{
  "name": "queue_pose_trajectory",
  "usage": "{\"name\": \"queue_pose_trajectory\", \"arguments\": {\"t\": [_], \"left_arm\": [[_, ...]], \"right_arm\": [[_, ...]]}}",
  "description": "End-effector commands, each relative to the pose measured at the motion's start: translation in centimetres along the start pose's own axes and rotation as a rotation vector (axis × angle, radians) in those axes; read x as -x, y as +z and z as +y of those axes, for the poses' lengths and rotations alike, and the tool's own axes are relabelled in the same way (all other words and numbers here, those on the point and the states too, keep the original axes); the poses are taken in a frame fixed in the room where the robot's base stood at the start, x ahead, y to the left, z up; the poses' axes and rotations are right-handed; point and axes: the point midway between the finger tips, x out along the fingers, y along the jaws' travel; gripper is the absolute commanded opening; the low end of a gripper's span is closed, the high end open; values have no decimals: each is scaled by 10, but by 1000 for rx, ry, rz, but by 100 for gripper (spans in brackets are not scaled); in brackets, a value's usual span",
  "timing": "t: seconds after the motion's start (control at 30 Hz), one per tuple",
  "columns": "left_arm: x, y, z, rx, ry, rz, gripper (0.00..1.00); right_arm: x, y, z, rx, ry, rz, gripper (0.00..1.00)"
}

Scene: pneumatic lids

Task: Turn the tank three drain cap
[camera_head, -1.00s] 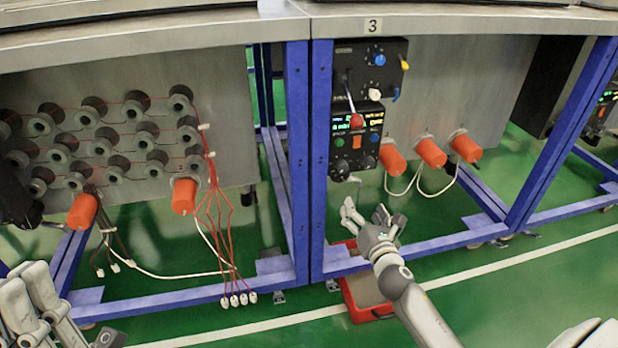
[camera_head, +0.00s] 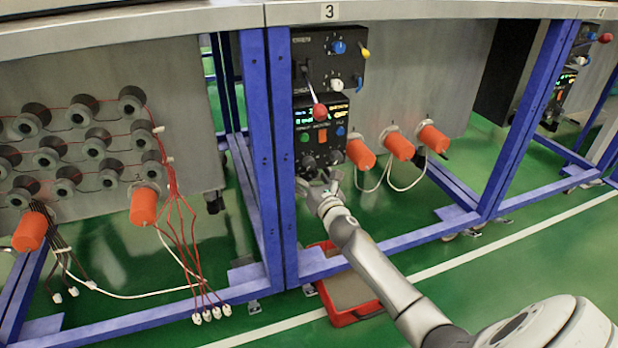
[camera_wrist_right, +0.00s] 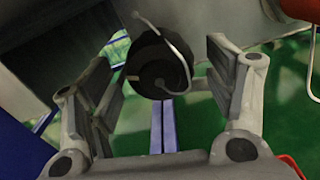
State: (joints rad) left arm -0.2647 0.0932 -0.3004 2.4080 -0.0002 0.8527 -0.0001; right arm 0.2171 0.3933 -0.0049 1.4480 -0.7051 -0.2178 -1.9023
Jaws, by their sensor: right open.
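A black round cap (camera_wrist_right: 158,65) hangs under the tank three station in the right wrist view, with a thin pale curved piece across its front. I take it to be the drain cap. My right gripper (camera_head: 320,182) is open just below the station's control box (camera_head: 322,132) in the head view. In the right wrist view the open fingers of this gripper (camera_wrist_right: 160,85) stand on either side of the cap, with gaps at both sides. I cannot tell how deep the cap sits between them. In the head view the gripper hides the cap. My left gripper is out of view.
Several orange cylinders (camera_head: 399,145) with white cables stick out right of the box. Blue frame posts (camera_head: 281,155) stand to its left. A red tray (camera_head: 345,300) lies on the green floor below my right forearm. A sign reading 3 (camera_head: 328,12) is above.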

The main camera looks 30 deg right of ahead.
Motion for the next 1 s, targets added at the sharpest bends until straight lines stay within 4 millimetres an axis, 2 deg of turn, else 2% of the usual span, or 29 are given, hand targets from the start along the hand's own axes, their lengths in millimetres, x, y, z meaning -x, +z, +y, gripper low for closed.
{"name": "queue_pose_trajectory", "arguments": {"t": [0.13, 0.43, 0.77, 1.0], "left_arm": [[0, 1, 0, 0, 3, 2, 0], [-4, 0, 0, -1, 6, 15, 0], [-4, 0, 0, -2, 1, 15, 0], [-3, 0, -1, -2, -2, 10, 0]], "right_arm": [[-7, 0, 0, 1, 0, 0, 76], [-8, 0, 0, 1, 0, 0, 74], [-8, 0, 0, 0, 0, 0, 32], [-8, 0, 0, -16, 0, 0, 30]]}}
